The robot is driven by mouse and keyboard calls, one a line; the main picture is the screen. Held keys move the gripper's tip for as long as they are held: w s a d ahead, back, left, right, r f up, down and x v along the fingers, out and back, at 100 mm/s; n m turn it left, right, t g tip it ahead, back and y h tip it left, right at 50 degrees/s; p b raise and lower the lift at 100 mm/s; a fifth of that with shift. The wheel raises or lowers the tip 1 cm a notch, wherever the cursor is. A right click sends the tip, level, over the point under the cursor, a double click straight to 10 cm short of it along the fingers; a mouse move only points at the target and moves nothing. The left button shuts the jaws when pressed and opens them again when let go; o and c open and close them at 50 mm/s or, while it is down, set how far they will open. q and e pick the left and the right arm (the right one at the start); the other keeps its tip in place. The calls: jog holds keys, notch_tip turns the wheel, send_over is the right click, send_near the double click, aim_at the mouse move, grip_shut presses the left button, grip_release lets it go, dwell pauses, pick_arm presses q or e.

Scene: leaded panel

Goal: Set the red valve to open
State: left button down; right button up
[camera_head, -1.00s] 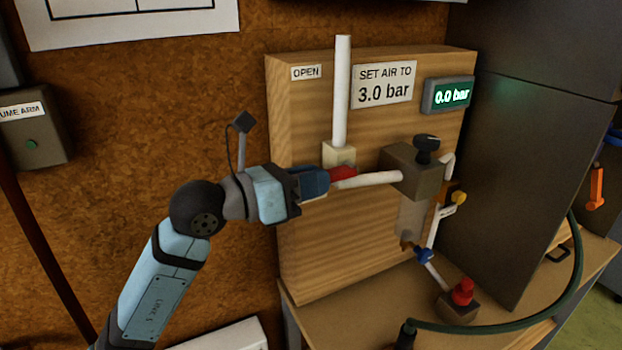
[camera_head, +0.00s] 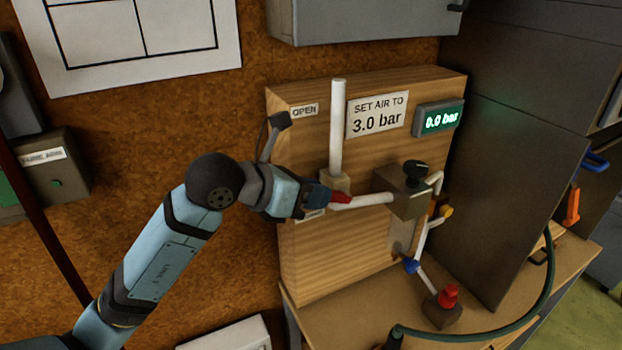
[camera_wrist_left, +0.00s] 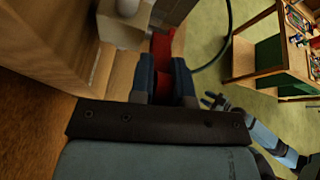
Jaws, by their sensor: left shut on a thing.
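The red valve shows as a short red lever (camera_head: 341,198) beside a cream valve body (camera_head: 336,182) on the wooden panel, below a vertical white pipe. My left gripper (camera_head: 322,196) comes from the left and is shut on the red lever. In the left wrist view the fingers (camera_wrist_left: 163,82) close around the red lever (camera_wrist_left: 162,48), whose far part sticks out beyond them. An "OPEN" label (camera_head: 304,110) is up and left of the valve. My right gripper (camera_wrist_left: 214,101) shows small in the left wrist view, away from the panel; its jaw state is unclear.
A white pipe (camera_head: 365,201) runs right from the valve to a grey regulator (camera_head: 402,193) with a black knob. A display (camera_head: 438,118) reads 0.0 bar. A red knob (camera_head: 448,297) and green hose (camera_head: 480,330) are lower right. A grey cabinet (camera_head: 500,190) stands right of the panel.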

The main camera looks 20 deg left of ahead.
pick_arm(q)
jog(key=shift+w+d+r+g+y+p, duration=0.15)
jog(key=shift+r+g+y+p, duration=0.15)
jog(key=shift+r+g+y, duration=0.15)
jog(key=shift+w+g+y, duration=0.1)
jog(key=shift+g+y, duration=0.15)
jog(key=shift+d, duration=0.1)
jog(key=c, duration=1.1)
grip_release()
jog(key=shift+r, duration=0.1)
jog(key=b+v, duration=0.3)
jog(key=v, duration=1.1)
